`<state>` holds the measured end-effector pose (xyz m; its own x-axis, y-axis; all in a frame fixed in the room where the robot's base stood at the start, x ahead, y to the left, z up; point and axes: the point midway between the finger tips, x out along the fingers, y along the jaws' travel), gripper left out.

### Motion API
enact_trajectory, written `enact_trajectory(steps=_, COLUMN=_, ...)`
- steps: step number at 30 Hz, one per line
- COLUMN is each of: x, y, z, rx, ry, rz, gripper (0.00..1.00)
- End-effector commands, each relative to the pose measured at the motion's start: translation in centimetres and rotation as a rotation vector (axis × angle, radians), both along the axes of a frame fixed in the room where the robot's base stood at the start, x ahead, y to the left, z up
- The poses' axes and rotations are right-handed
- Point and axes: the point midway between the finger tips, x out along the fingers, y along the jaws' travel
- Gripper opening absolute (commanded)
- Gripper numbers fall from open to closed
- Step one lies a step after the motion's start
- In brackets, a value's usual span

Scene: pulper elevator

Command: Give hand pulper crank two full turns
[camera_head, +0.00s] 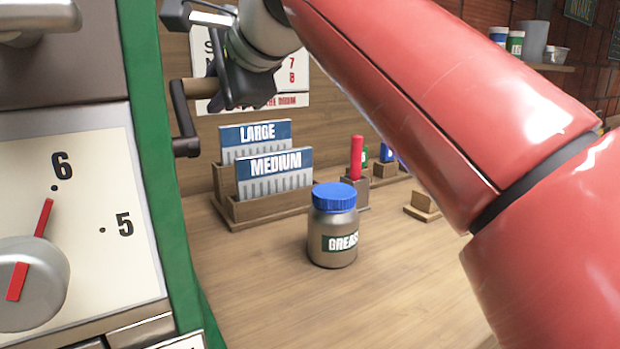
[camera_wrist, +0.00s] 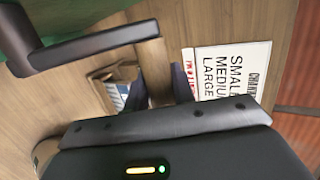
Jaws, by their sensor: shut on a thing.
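The hand pulper's green body (camera_head: 165,170) stands at the left in the head view, with a pale dial face on its front. Its crank has a dark bent arm (camera_head: 183,118) on the right side and a wooden handle (camera_head: 201,89) at its upper end. My gripper (camera_head: 232,92) is shut on the wooden handle. In the wrist view the dark crank arm (camera_wrist: 95,44) comes in from the upper left, and the handle (camera_wrist: 152,60) runs down between my fingers (camera_wrist: 163,88). My gripper housing hides the handle's lower end there.
A grease jar (camera_head: 333,230) with a blue lid stands on the wooden bench (camera_head: 265,290). Behind it are a wooden holder (camera_head: 270,207) with LARGE and MEDIUM plates and a red-handled tool (camera_head: 356,160). A sign (camera_head: 293,100) hangs behind my gripper. Bare bench lies around the jar.

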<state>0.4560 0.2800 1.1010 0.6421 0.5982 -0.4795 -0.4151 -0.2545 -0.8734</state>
Motion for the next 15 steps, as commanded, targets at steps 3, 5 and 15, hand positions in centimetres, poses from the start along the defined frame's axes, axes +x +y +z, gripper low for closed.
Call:
enact_trajectory(steps=3, x=0.0, y=0.0, z=0.0, rx=-0.001, ry=0.001, rz=0.000, gripper=0.07)
enact_trajectory(steps=5, x=0.0, y=0.0, z=0.0, rx=-0.001, ry=0.001, rz=0.000, gripper=0.07)
enact_trajectory(steps=15, x=-1.4, y=-0.9, z=1.5, rx=0.001, ry=-0.002, rz=-0.001, gripper=0.07)
